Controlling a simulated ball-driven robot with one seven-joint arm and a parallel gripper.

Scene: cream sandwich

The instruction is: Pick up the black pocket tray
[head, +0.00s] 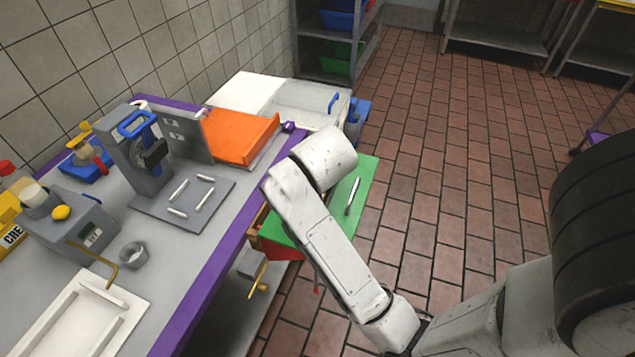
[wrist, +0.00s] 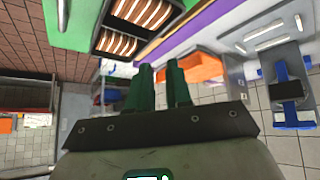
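Two dark, black-framed pieces with rows of light brown strips show at the top of the wrist view, a smaller one (wrist: 97,43) and a larger one (wrist: 118,14). They lie beside a green surface (wrist: 70,25); I cannot tell which is the black pocket tray. Neither shows in the head view, where my arm covers part of the area. My gripper (wrist: 161,70) has two dark green fingers, apart with a narrow gap and nothing visible between them. The dark pieces appear beyond the fingertips, not touching. My gripper is hidden in the head view.
A grey bench with a purple edge (head: 222,262) carries a grey press (head: 128,155), an orange tray (head: 238,137) and a white frame (head: 75,315). A green board (head: 366,178) with a white-and-dark tool (head: 354,196) lies beyond my arm.

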